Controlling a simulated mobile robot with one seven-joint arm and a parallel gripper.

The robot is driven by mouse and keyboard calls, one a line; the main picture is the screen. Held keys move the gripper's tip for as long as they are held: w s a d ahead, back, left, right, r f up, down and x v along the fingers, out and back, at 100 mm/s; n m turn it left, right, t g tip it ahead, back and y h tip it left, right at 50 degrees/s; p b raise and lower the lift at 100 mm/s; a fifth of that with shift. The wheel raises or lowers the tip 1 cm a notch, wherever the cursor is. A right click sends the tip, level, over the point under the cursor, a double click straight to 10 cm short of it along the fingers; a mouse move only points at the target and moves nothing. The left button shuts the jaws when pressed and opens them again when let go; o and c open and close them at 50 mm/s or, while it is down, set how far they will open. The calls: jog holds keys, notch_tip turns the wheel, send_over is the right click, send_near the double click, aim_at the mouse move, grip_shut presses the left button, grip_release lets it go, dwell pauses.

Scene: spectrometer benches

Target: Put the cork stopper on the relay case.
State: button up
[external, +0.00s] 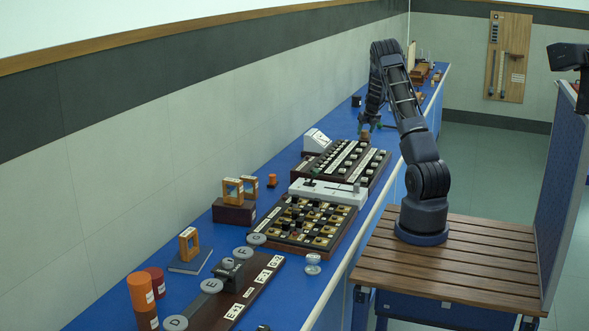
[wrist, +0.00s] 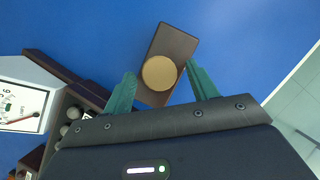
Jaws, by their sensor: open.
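A round tan disc, which looks like the cork stopper (wrist: 159,73), shows end-on in the wrist view. It lies over a brown rectangular block (wrist: 176,43), which looks like the relay case, and appears to rest on its top; the exact contact is hidden from above. My gripper (wrist: 163,82) is open, its green fingers on either side of the stopper with gaps visible. In the external view my gripper (external: 370,123) is low over the blue bench, past the dark key panel. A small brown shape shows under it there, too small to tell apart.
A white meter (wrist: 22,107) and a dark panel with round knobs (wrist: 72,128) stand left of the block in the wrist view. The blue bench (wrist: 250,45) is clear to the right. In the external view a key panel (external: 350,160) and white meter (external: 316,139) stand nearby.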

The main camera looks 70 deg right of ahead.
jog(key=v, duration=1.1)
jog(key=w+a+r+n+t+y, duration=0.1)
jog(key=w+a+r+n, duration=0.2)
jog(key=a+r+n, duration=0.75)
jog(key=w+a+r+n+y, duration=0.1)
jog(key=w+a+n, duration=0.2)
jog(key=a, duration=1.5)
jog(key=w+a+r+n+t+y, duration=0.1)
jog(key=w+a+r+n, duration=0.2)
jog(key=a+r+n, duration=0.75)
jog(key=s+a+f+n, duration=0.1)
jog(key=s+a+n, duration=0.3)
jog(key=a, duration=0.8)
jog(key=s+a+n, duration=0.4)
jog(key=s+a, duration=0.1)
jog(key=a, duration=0.7)
jog(key=s+a+f+n, duration=0.4)
jog(key=s+a+n, duration=0.7)
jog(key=s+n, duration=0.2)
jog(key=shift+s+a+g, duration=0.25)
jog(key=shift+s+g, duration=0.05)
jog(key=shift+s, duration=0.45)
